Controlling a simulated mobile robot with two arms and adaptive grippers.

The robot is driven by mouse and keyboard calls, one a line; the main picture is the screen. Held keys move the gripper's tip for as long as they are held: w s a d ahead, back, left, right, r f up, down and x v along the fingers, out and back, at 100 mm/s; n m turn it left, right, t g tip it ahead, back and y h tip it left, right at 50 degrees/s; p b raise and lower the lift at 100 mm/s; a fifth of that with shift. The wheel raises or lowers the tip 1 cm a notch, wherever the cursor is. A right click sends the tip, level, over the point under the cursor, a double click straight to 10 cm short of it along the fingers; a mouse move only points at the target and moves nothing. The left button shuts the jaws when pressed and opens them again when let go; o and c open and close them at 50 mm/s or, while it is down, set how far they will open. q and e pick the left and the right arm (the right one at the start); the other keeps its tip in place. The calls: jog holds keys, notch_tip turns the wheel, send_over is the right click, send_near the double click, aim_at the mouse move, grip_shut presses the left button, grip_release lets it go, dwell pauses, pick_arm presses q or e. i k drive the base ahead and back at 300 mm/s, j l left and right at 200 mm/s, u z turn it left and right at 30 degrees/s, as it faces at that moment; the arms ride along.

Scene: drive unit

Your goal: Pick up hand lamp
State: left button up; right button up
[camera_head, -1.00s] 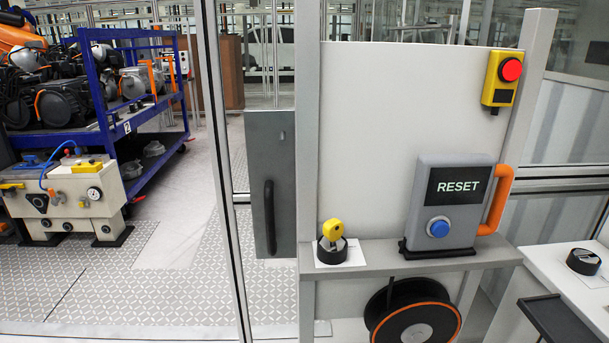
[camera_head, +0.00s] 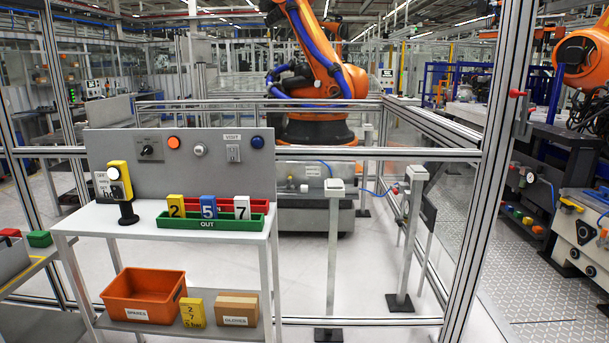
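A yellow and black device with a pale round face (camera_head: 120,182) stands upright on a black foot at the left end of a light grey table (camera_head: 155,238). It may be the hand lamp, but it is too small to tell for sure. Nothing touches it from my side. Neither of my grippers is in view.
On the table are a green tray (camera_head: 208,222) marked OUT, a red tray (camera_head: 262,206), and number blocks. A control panel (camera_head: 205,160) stands behind. An orange bin (camera_head: 143,295) and a cardboard box (camera_head: 237,309) sit on the lower shelf. Fence posts (camera_head: 334,250) stand right of the table.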

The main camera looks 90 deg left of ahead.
aim_at(117, 170)
jog(key=u, duration=3.85)
jog(key=i+j, duration=1)
